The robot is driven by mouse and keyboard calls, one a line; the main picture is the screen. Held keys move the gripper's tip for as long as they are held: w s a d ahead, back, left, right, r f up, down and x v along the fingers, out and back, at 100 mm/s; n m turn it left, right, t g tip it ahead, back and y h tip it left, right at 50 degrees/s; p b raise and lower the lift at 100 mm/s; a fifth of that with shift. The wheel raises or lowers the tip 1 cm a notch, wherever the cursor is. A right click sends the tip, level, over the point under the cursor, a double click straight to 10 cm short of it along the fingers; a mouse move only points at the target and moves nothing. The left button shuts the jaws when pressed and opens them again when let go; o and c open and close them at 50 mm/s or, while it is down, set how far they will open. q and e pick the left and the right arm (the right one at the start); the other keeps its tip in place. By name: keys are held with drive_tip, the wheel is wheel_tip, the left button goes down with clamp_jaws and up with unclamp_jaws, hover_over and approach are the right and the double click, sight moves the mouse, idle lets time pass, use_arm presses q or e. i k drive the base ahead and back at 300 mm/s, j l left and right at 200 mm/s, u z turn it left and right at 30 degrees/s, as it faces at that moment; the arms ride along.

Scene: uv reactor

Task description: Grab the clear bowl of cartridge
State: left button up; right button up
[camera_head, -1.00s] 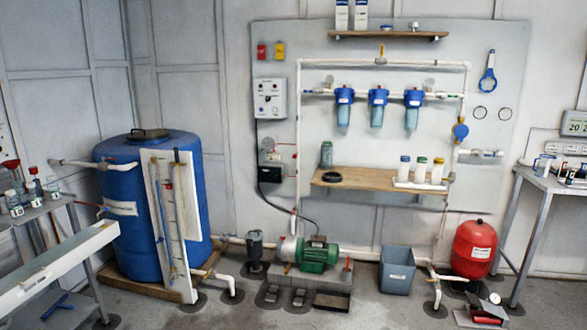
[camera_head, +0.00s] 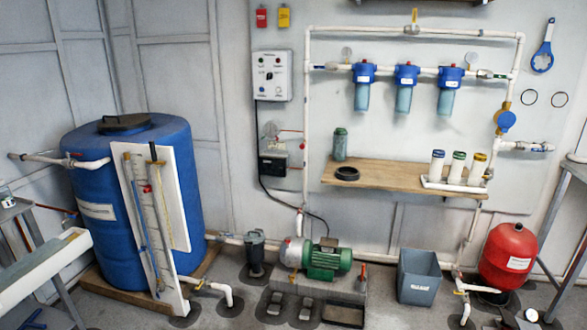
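Three filter housings with blue heads hang from the white pipe on the wall panel. Each has a clear bluish bowl under its head: the left bowl (camera_head: 361,97), the middle bowl (camera_head: 403,100) and the right bowl (camera_head: 446,102). A greenish see-through bowl-like container (camera_head: 340,147) stands upright on the wooden shelf (camera_head: 395,184) below. A black ring (camera_head: 346,174) lies in front of it. Three white cartridges (camera_head: 437,165) with coloured tops stand in a white tray at the shelf's right. Neither of my grippers is in view.
A green pump (camera_head: 325,260) on a block, a grey bin (camera_head: 418,278) and a red tank (camera_head: 508,256) stand on the floor below the shelf. A large blue tank (camera_head: 130,200) stands at the left. A blue wrench (camera_head: 542,47) hangs at upper right.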

sight(340, 142)
drive_tip(key=i, duration=1.75)
drive_tip(key=i+u, duration=0.1)
drive_tip(key=i, duration=0.7)
drive_tip(key=i+l+u, duration=0.1)
drive_tip(key=i, duration=0.7)
drive_tip(key=i+l+u, duration=0.2)
drive_tip(key=k+j, duration=0.05)
drive_tip(key=j, duration=0.05)
